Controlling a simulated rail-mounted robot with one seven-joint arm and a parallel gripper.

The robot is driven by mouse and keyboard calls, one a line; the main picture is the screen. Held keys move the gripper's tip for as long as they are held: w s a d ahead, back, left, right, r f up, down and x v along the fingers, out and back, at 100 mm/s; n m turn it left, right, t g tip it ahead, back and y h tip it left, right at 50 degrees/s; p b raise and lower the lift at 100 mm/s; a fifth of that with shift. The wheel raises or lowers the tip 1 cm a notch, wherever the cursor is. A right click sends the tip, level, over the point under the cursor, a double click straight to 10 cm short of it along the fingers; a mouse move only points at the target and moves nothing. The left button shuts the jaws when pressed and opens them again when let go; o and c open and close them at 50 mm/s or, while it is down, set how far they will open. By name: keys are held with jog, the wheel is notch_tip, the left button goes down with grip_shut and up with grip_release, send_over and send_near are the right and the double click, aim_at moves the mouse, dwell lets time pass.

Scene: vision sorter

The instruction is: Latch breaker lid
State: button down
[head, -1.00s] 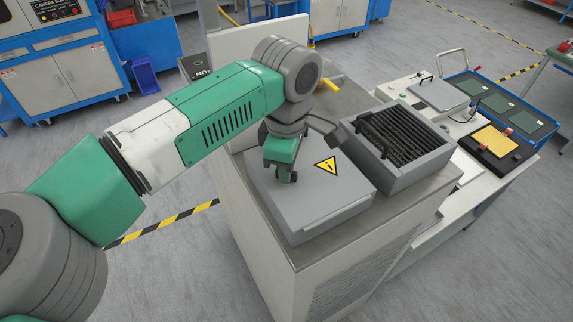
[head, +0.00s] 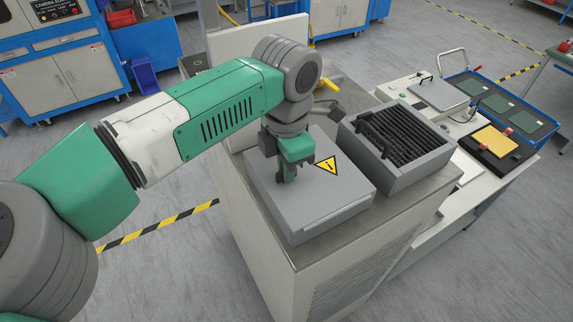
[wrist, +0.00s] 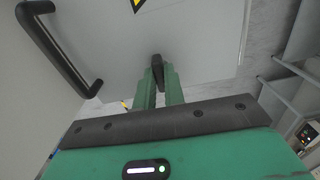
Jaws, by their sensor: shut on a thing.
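The grey breaker box with its closed-looking flat lid (head: 325,205) stands on the cabinet top in the head view. Its lid bears a yellow warning sticker (head: 326,166) and also shows in the wrist view (wrist: 205,35). My gripper (head: 288,178) points down at the lid, left of the sticker. In the wrist view its green fingers (wrist: 159,82) are close together on a small dark latch piece (wrist: 157,68). The fingers hide part of that piece, and I cannot tell whether it is engaged. A black bar handle (wrist: 65,50) shows at left in the wrist view.
A grey open box with dark slats (head: 400,140) and a black handle stands close to the right of the lid. The cabinet top (head: 400,215) has a narrow bare strip in front. A white bench (head: 470,165) with trays lies further right.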

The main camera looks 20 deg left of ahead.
jog(key=shift+n, duration=0.3)
jog(key=c, duration=1.5)
grip_release()
notch_tip(320, 180, up, 8)
jog(key=shift+f+b, duration=0.1)
jog(key=shift+b, duration=0.55)
